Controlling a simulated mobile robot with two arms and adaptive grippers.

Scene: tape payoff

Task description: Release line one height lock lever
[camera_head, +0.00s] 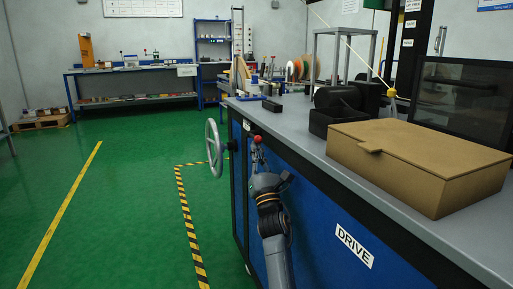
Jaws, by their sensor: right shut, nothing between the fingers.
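A small red ball knob (257,139) shows at the left end of the blue machine cabinet, just below the worktop's edge. It looks like the end of a lever, but I cannot make out a shaft or any label. My right arm comes up from the bottom of the view. Its gripper (258,158) is shut and empty, directly below the red knob in the picture. I cannot tell whether the fingertips touch the knob. My left gripper is not in view.
A grey handwheel (214,148) sticks out left of the cabinet. A brown lidded box (420,160) and a black device (345,105) stand on the grey worktop (300,118). A striped floor line (190,230) runs alongside. The green floor (120,200) at left is clear.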

